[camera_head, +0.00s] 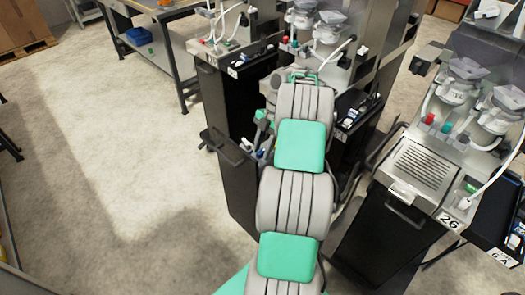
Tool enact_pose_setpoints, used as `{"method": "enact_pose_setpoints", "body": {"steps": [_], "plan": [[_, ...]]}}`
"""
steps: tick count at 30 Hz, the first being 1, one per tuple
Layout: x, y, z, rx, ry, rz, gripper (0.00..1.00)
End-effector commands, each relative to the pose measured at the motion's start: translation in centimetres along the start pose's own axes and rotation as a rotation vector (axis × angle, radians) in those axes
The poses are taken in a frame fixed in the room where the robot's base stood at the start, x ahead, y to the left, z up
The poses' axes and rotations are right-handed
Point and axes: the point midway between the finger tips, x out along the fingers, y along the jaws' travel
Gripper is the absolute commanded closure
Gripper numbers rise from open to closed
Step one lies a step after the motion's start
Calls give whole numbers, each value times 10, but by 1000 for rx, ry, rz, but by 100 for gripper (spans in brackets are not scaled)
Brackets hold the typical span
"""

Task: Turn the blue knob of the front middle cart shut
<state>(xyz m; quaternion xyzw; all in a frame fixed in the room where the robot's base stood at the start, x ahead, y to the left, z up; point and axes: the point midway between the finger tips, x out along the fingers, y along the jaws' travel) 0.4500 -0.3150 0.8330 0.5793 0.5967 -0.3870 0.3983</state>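The middle cart (235,190) is black below with steel dispensers on top, and my arm covers much of its front and top. Just beyond the arm's far end, a small red knob (286,38) and a small blue-green knob (295,44) show below clear hoppers. I cannot tell for sure that this is the blue knob of the front middle cart, or how it is turned. My arm reaches forward over the cart. My gripper is hidden beyond the arm's far end, so its fingers and any contact do not show.
A right cart (380,240) labelled 26 stands close to my arm, with a red knob (429,118), a blue-green knob (446,127) and clear hoppers. A workbench (160,45) stands at the back left. The pale floor (110,170) at left is clear.

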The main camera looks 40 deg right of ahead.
Motion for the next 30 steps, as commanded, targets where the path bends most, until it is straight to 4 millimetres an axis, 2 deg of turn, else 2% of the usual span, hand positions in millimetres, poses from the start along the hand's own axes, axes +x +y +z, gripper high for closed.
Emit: {"method": "enact_pose_setpoints", "body": {"steps": [4,17,30], "plan": [[-1,0,0,0,0,0,65],[-1,0,0,1,-1,1,100],[-1,0,0,3,-1,2,100]]}}
